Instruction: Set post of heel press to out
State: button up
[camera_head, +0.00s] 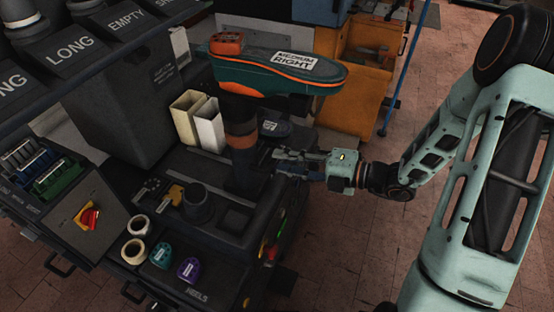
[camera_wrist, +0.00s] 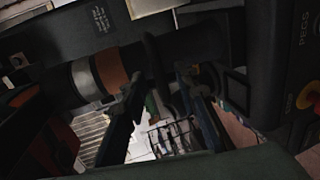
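The heel press has an upright dark post (camera_head: 240,145) with an orange-brown band. It carries a green and orange shoe form (camera_head: 275,76) labelled "MEDIUM RIGHT". The post also shows sideways in the wrist view (camera_wrist: 112,68). My gripper (camera_head: 283,162) is level, just right of the post's lower part, pointing at it. In the wrist view its two fingers (camera_wrist: 160,95) stand apart, with a dark rounded part (camera_wrist: 163,75) between or beyond their tips. I cannot tell whether either finger touches it. The post's side behind the fingers is partly hidden.
A red and yellow knob (camera_head: 88,216) sits on the panel at left. Tape rolls (camera_head: 136,235) and purple and teal pieces (camera_head: 188,269) lie on the front deck. An orange cabinet (camera_head: 355,75) stands behind. Floor at right is open.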

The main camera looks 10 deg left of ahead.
jog(key=v, duration=0.9)
